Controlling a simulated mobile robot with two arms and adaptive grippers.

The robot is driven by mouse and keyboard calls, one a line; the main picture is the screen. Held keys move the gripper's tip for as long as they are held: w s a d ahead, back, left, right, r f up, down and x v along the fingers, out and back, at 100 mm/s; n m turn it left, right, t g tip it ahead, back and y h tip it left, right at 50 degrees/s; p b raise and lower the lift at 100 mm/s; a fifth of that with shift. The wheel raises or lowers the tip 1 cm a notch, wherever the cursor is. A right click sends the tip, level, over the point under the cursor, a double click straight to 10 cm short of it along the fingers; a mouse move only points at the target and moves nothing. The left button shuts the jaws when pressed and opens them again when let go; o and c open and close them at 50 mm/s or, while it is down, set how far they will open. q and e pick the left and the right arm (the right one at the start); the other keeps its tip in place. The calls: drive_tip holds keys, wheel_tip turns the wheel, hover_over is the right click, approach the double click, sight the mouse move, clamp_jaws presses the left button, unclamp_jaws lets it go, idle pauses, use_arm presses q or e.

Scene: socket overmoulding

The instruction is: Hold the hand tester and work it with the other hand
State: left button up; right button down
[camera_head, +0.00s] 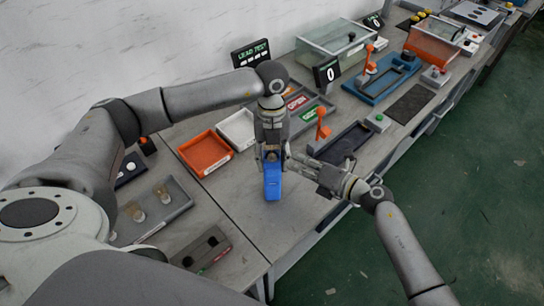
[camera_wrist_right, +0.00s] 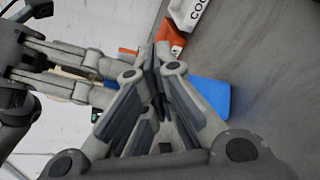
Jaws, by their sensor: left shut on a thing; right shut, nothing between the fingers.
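The hand tester is a blue block-like device (camera_head: 272,182) held over the bench in the middle of the head view. My left gripper (camera_head: 271,155) points down and is shut on its upper end. My right gripper (camera_head: 292,162) comes in from the right, fingers shut and empty, with its tips close beside the tester's upper part. In the right wrist view the closed right fingers (camera_wrist_right: 155,70) are in front, and part of the blue tester (camera_wrist_right: 212,95) shows just behind them. I cannot tell whether the tips touch it. The tester's top is hidden by the left gripper.
An orange tray (camera_head: 206,152) and a white tray (camera_head: 238,128) lie left of the grippers. A dark tray (camera_head: 345,143) and an orange-handled lever (camera_head: 322,122) stand right and behind. A "LEAD TEST" display (camera_head: 251,53) stands at the back. The bench front (camera_head: 290,225) is clear.

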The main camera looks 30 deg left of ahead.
drive_tip(key=shift+d, duration=0.1)
drive_tip(key=w+d, duration=0.3)
drive_tip(key=d, duration=0.2)
drive_tip(key=shift+w, duration=0.15)
idle(0.3)
use_arm(q)
drive_tip(key=o, duration=1.1)
drive_tip(key=shift+r, duration=0.1)
